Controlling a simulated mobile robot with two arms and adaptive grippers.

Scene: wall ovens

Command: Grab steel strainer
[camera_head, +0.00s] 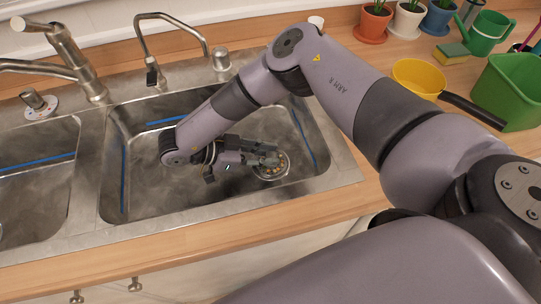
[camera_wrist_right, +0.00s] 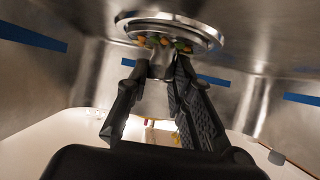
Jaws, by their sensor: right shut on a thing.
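The steel strainer (camera_head: 272,172) is a small round metal piece with orange and green bits in it, low in the right-hand basin of the sink. In the right wrist view its wide rim (camera_wrist_right: 172,22) and narrower stem show, with the stem between my fingers. My right gripper (camera_head: 266,156) reaches down into the basin and is shut on the strainer. Its two dark fingers (camera_wrist_right: 158,82) lie on either side of the stem. Part of the strainer is hidden by the fingers in the head view. My left gripper is not in view.
The sink basin's steel walls (camera_head: 113,170) surround my right gripper. A faucet (camera_head: 75,60) and a thin spout (camera_head: 165,20) stand behind it. On the right counter are a yellow pan (camera_head: 418,76), a green bin (camera_head: 510,90), and potted plants (camera_head: 374,22).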

